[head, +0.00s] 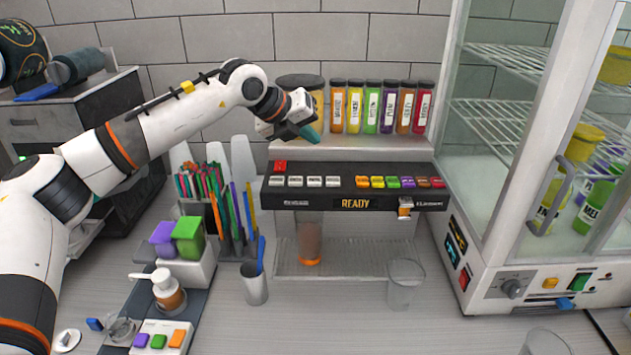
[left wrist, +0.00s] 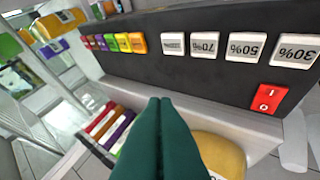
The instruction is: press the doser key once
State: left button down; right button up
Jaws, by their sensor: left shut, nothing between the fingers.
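The doser (head: 345,203) has a sloped black key panel with a display reading READY. White keys (head: 313,182), labelled with percentages where readable, are on the left; several coloured keys (head: 395,182) are on the right. A red switch (head: 280,166) is at the panel's upper left. In the left wrist view the panel (left wrist: 170,68) appears upside down, with white keys (left wrist: 245,46) and the red switch (left wrist: 269,99). My left gripper (head: 311,134) has its green fingers together, empty, above the panel's back edge and apart from the keys. Its fingertips also show in the left wrist view (left wrist: 165,101).
Several coloured bottles (head: 372,108) stand behind the panel. A glass cabinet (head: 480,235) borders the right. Pens (head: 236,215) and a pump bottle (head: 166,292) are on the left.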

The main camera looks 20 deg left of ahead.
pick_arm(q)
jog(key=b, duration=0.3)
send_over(309, 182)
notch_tip(309, 182, down, 6)
jog(key=shift+f, duration=0.2)
jog(key=shift+w+f+b, duration=0.15)
jog(key=shift+f+b, duration=0.3)
jog(key=shift+f, duration=0.15)
jog(key=shift+r, duration=0.15)
dwell(1.1)
jog(key=shift+f+b, duration=0.45)
jog(key=shift+b, duration=0.15)
